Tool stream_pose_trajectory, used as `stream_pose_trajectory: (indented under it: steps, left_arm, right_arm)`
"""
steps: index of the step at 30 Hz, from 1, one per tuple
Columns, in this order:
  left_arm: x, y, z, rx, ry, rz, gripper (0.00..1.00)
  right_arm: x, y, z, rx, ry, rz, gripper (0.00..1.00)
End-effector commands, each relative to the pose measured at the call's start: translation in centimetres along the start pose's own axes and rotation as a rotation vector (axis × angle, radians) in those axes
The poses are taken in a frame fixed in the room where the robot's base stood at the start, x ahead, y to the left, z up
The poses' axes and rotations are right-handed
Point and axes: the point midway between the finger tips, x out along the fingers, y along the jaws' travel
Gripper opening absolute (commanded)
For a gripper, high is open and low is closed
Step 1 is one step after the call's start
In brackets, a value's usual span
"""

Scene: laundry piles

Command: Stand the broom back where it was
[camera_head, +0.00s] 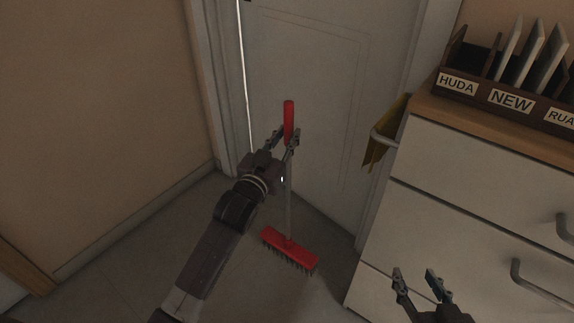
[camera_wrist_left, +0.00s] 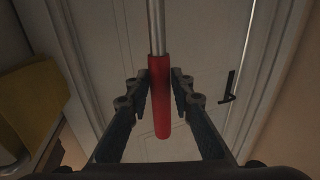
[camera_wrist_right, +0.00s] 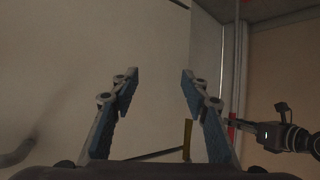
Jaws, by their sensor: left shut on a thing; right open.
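The broom has a red handle grip (camera_head: 289,112), a thin grey pole and a red head with dark bristles (camera_head: 289,250). It stands nearly upright in front of the white door, head down at the floor; I cannot tell whether the bristles touch it. My left gripper (camera_head: 287,139) is shut on the red handle grip near its top. In the left wrist view the red grip (camera_wrist_left: 160,95) lies between the two fingers. My right gripper (camera_head: 418,281) is open and empty in front of the white drawers. Its spread fingers also show in the right wrist view (camera_wrist_right: 160,85).
A white door (camera_head: 320,60) stands behind the broom. A white drawer cabinet (camera_head: 470,190) with handles is at the right, with a labelled wooden rack (camera_head: 510,95) on top. A yellow cloth (camera_head: 384,135) hangs at its side. The floor at left (camera_head: 130,260) is clear.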

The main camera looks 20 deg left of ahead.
Motion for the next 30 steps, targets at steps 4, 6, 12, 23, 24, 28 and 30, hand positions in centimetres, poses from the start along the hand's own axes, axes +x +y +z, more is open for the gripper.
stream_pose_trajectory:
  steps: [4, 6, 12, 23, 24, 28, 30]
  left_arm:
    - [0.0, 0.0, 1.8, -0.001, 0.006, 0.000, 0.00]
    - [-0.1, 0.0, 2.6, 0.000, 0.006, 0.000, 0.00]
    - [-0.1, 0.0, 4.2, -0.001, 0.007, 0.000, 0.00]
    - [-0.1, 0.0, 6.2, -0.001, 0.005, 0.000, 0.00]
    - [-0.1, 0.0, 6.6, -0.001, 0.006, 0.000, 0.00]
    - [-0.1, 0.0, 7.7, 0.000, 0.006, 0.000, 0.00]
    - [-0.1, 0.0, 8.0, 0.000, 0.007, 0.001, 0.00]
  right_arm:
    - [0.4, -0.5, -3.5, 0.000, 0.159, -0.010, 0.42]
    - [0.2, -0.7, -5.2, 0.000, 0.234, -0.014, 0.42]
    - [-0.6, -1.1, -9.0, 0.002, 0.403, -0.024, 0.42]
    - [-2.0, -1.6, -12.5, 0.005, 0.575, -0.034, 0.42]
    - [-2.4, -1.7, -13.2, 0.006, 0.613, -0.037, 0.42]
    - [-3.8, -1.9, -15.1, 0.009, 0.721, -0.043, 0.42]
    - [-4.4, -2.0, -15.9, 0.011, 0.763, -0.045, 0.42]
